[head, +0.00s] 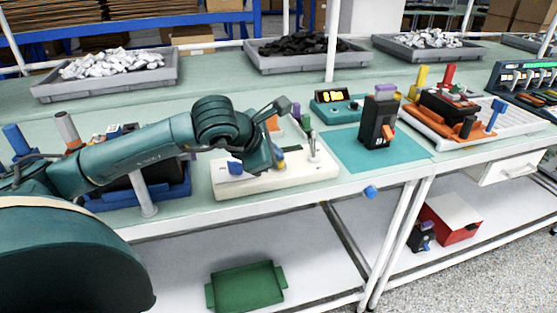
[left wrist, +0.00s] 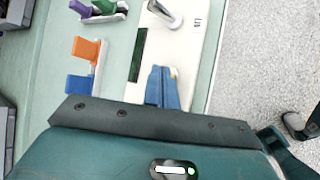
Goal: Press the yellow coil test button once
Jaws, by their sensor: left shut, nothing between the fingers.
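My left gripper (head: 279,162) is over the white fixture block (head: 318,172) near the front of the bench. In the left wrist view its blue fingers (left wrist: 163,88) are together and empty above the white fixture (left wrist: 190,45). A small yellow spot (left wrist: 173,72), possibly the yellow coil test button, shows right at the fingertips, mostly hidden by them. I cannot tell whether they touch. A black breaker (head: 378,120) with an orange lever stands upright on a teal mat (head: 412,152) to the right. My right gripper is not in view.
A metal lever post (head: 313,148) rises from the fixture, close to the gripper. A teal meter (head: 337,104) with a lit display stands behind. Orange (left wrist: 87,50) and blue (left wrist: 80,85) pieces are beside the fixture. An orange tray (head: 425,125) is at right, a blue bin (head: 172,188) at left.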

